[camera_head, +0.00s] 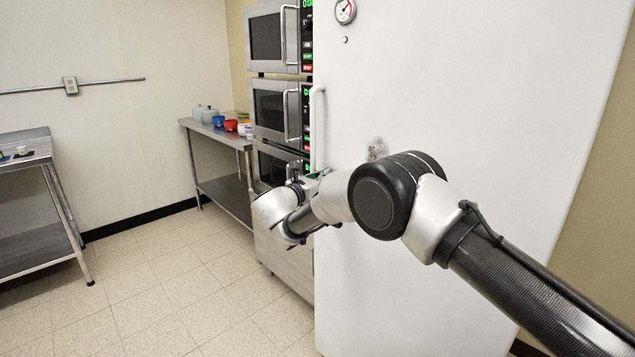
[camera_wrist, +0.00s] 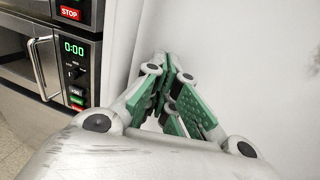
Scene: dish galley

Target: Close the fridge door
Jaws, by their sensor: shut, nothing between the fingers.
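The fridge door (camera_head: 470,110) is a large white panel filling the right half of the head view. It carries a round gauge near the top and a vertical white handle (camera_head: 318,125) along its left edge. I cannot tell how far the door stands from its frame. My gripper (camera_head: 314,175) is by the lower end of the handle, partly hidden by my wrist. In the wrist view my gripper (camera_wrist: 168,75) is shut and empty, its green-padded fingers together close to the white door surface (camera_wrist: 250,65). Whether they touch it is unclear.
A stack of microwaves (camera_head: 278,105) stands just left of the door. Behind it, a steel table (camera_head: 228,138) holds pots and colored bowls. Another steel table (camera_head: 25,170) is at far left. The tiled floor (camera_head: 150,290) is clear at the lower left.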

